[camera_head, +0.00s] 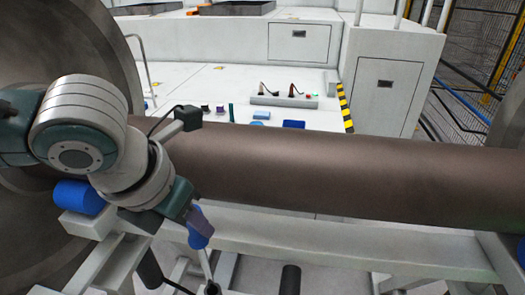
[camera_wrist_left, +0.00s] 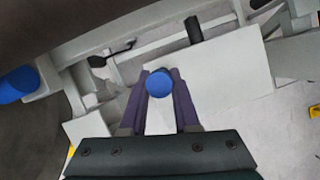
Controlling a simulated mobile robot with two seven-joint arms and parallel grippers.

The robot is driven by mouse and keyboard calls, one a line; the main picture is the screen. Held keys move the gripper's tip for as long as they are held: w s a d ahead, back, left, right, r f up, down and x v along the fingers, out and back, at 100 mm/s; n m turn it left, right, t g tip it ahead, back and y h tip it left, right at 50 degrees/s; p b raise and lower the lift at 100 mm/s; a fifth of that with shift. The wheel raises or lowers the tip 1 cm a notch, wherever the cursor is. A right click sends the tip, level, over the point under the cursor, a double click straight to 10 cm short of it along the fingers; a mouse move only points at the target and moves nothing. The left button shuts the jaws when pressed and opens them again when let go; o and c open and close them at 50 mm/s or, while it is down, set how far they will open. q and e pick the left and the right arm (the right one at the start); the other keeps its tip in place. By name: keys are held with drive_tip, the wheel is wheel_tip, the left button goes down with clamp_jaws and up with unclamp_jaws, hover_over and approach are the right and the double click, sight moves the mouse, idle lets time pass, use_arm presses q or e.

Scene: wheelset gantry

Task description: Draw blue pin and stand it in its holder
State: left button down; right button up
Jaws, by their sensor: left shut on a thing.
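The blue pin (camera_head: 198,238) has a rounded blue head, with a thin pale shaft (camera_head: 206,264) running down below it in the head view. My left gripper (camera_head: 199,221) is shut on the blue head, beside the front of the brown axle. In the left wrist view the pin's round blue top (camera_wrist_left: 159,84) sits between the two purple fingers (camera_wrist_left: 160,98). The fingers and head hide the shaft there, so I cannot tell whether its lower end is seated. I cannot make out for certain which part is the pin's holder. My right gripper is not in view.
The thick brown axle (camera_head: 340,172) crosses the view behind my left gripper, with a big wheel (camera_head: 60,40) at left. A blue roller (camera_head: 78,197) and a pale frame beam (camera_head: 340,248) lie close by. A dark upright cylinder (camera_head: 290,281) stands to the right.

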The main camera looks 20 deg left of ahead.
sight(201, 261)
use_arm(q)
drive_tip(key=shift+p, duration=0.65)
idle(0.6)
drive_tip(key=shift+f+b, duration=3.55)
drive_tip(key=shift+f, duration=1.55)
drive_tip(key=c, duration=0.6)
unclamp_jaws()
drive_tip(key=shift+o, duration=0.2)
drive_tip(key=shift+r, duration=0.1)
drive_tip(key=p+v, duration=0.1)
drive_tip(key=v, duration=0.9)
